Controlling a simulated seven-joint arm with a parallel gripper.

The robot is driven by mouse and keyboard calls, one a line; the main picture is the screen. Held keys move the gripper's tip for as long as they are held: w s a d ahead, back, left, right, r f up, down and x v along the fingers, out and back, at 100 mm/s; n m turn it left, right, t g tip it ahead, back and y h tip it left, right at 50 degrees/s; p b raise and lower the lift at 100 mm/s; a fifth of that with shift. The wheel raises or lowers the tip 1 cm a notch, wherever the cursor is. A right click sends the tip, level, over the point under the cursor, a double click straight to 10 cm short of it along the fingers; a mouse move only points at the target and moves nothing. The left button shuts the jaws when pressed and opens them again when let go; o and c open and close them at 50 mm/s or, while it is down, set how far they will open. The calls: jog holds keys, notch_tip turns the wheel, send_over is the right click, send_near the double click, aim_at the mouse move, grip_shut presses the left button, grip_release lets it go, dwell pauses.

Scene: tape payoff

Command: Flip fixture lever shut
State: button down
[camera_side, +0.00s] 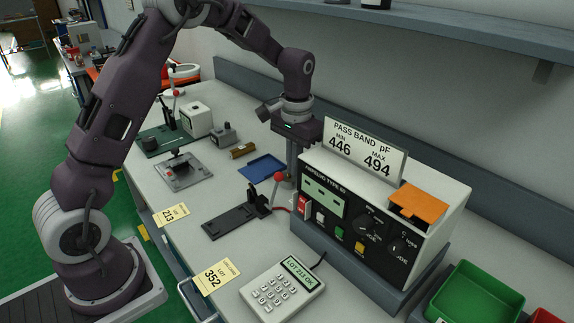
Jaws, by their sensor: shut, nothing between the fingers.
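A dark fixture (232,218) lies on the bench left of the tester, with a lever rising at its right end to a red ball knob (279,176). The lever stands up at a tilt. My gripper (292,180) points down with its fingers shut, just right of the red knob. I cannot tell whether the fingers touch the knob. A second red-knobbed lever (177,92) stands upright on a green-based fixture (160,139) farther back.
The tester (348,238) with its "PASS BAND" sign (365,150) stands close to the right of my gripper. A blue tray (261,168) lies behind the dark fixture. A keypad (282,291), lot cards (215,276) and a grey plate (184,171) lie around it. A green bin (475,293) is at lower right.

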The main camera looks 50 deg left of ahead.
jog(key=shift+s+d+r, duration=0.1)
jog(key=shift+s+r, duration=0.15)
jog(key=shift+s, duration=0.4)
jog(key=shift+s+d+r, duration=0.1)
jog(key=shift+s+r, duration=0.1)
jog(key=shift+s, duration=0.4)
jog(key=shift+s+r, duration=0.1)
